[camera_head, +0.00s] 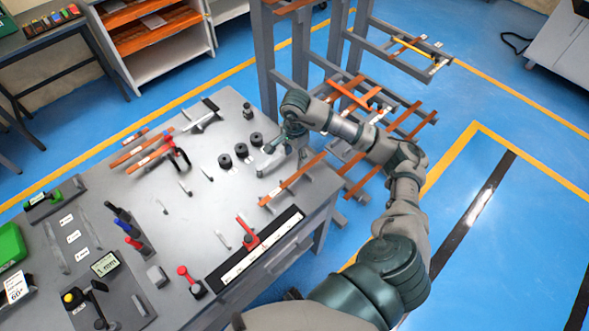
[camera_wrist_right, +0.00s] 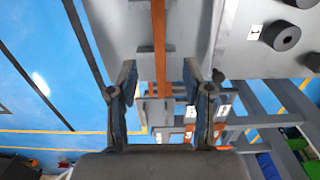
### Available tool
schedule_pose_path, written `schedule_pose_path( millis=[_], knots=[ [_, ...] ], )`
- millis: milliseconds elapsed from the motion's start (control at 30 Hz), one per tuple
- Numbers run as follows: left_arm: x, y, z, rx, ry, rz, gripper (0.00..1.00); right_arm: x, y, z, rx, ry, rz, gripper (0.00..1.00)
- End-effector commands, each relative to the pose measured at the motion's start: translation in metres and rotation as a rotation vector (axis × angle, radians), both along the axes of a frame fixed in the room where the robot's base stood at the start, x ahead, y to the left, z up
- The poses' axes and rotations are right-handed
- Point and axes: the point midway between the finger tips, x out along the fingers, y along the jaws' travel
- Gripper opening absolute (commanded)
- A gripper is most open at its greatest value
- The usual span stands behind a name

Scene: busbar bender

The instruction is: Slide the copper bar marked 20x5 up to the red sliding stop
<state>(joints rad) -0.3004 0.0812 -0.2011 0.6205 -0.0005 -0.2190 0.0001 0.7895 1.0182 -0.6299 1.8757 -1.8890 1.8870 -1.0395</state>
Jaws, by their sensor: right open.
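A copper bar (camera_head: 293,180) lies on small grey supports near the right edge of the grey table; no 20x5 marking is readable on it. The red sliding stop (camera_head: 248,234) sits on a white scale rail along the table's front, apart from the bar's near end. My right gripper (camera_head: 284,164) is above the table beside the bar's far part. In the right wrist view, my open right gripper (camera_wrist_right: 160,78) has a finger on each side of the copper bar (camera_wrist_right: 159,45); contact is not visible. My left gripper is in neither view.
Several black cylinders (camera_head: 241,150) stand left of my right gripper. A rack (camera_head: 271,60) with several copper bars stands beyond the table's right edge. A red-handled clamp (camera_head: 178,152) is at the table's back left. A red-knobbed lever (camera_head: 190,279) stands near the front.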

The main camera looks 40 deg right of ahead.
Motion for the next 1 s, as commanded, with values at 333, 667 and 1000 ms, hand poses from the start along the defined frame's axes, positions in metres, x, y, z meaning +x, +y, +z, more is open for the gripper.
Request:
schedule_pose_path(
  millis=[333,667,1000],
  knots=[
    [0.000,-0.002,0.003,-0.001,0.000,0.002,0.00,-0.001,0.000,-0.074,0.003,0.003,-0.002,0.50],
    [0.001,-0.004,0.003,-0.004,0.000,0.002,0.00,0.000,0.003,-0.102,-0.002,0.001,-0.001,0.50],
    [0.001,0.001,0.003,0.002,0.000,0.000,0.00,0.000,-0.001,-0.103,0.002,-0.001,-0.001,0.30]
  ],
)
